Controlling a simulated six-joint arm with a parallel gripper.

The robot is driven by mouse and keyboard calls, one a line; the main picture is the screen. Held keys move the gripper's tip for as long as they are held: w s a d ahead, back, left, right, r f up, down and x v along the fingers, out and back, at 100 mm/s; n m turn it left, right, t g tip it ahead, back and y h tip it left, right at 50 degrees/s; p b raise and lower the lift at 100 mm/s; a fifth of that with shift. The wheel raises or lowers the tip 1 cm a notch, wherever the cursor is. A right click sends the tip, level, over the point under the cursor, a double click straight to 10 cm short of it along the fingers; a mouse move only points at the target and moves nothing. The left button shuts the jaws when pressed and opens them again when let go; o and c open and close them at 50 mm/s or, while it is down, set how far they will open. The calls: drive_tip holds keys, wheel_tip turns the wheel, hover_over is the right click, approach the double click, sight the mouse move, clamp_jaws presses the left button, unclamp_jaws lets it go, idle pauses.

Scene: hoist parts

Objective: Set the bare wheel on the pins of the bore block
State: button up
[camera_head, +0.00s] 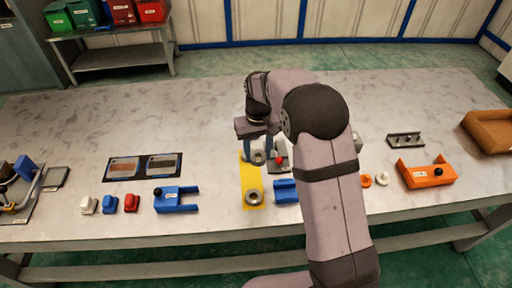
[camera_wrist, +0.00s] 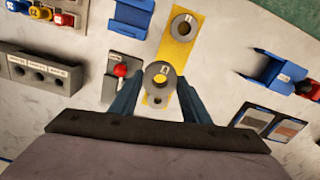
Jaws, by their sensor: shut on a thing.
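My gripper (camera_wrist: 158,92) is shut on a grey wheel (camera_wrist: 159,79), a disc with a round hub, held between the two blue fingers. In the head view the held wheel (camera_head: 258,157) is over the far end of a yellow strip (camera_head: 247,174); I cannot tell whether it touches. A second grey wheel (camera_wrist: 184,26) lies on the strip's near end, apart from the gripper. A grey block with a row of round bores and labels (camera_wrist: 45,72) is at the left in the wrist view, probably the bore block. No pins can be made out on it. My arm mostly hides it in the head view.
A grey plate with a red knob (camera_wrist: 120,71) is close beside the held wheel. A blue part (camera_head: 285,190) and a blue fork (camera_head: 176,198) stand near the front. An orange bracket (camera_head: 427,175) is at the right. The back of the table is clear.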

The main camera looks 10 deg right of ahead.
drive_tip(key=shift+m, duration=0.8)
drive_tip(key=w+d+f+p, duration=0.1)
drive_tip(key=d+p, duration=0.1)
drive_tip(key=w+d+f+p, duration=0.1)
drive_tip(key=d+p, duration=0.1)
drive_tip(key=w+d+p, duration=0.2)
drive_tip(key=d, duration=0.1)
drive_tip(key=shift+f+p, duration=0.35)
drive_tip(key=shift+f, duration=0.05)
drive_tip(key=w, duration=0.1)
drive_tip(key=w+d, duration=0.1)
drive_tip(key=w, duration=0.1)
drive_tip(key=shift+w+r, duration=0.2)
drive_tip(key=shift+w, duration=0.1)
drive_tip(key=w+r, duration=0.2)
drive_tip(key=w, duration=0.1)
drive_tip(key=shift+r+n, duration=0.2)
drive_tip(key=shift+n, duration=0.2)
drive_tip(key=shift+w+r+n, duration=0.2)
drive_tip(key=shift+r+n, duration=0.4)
drive_tip(key=shift+r, duration=0.4)
drive_tip(key=shift+f, duration=0.2)
drive_tip(key=shift+f+b, duration=2)
drive_tip(key=shift+f, duration=1.3)
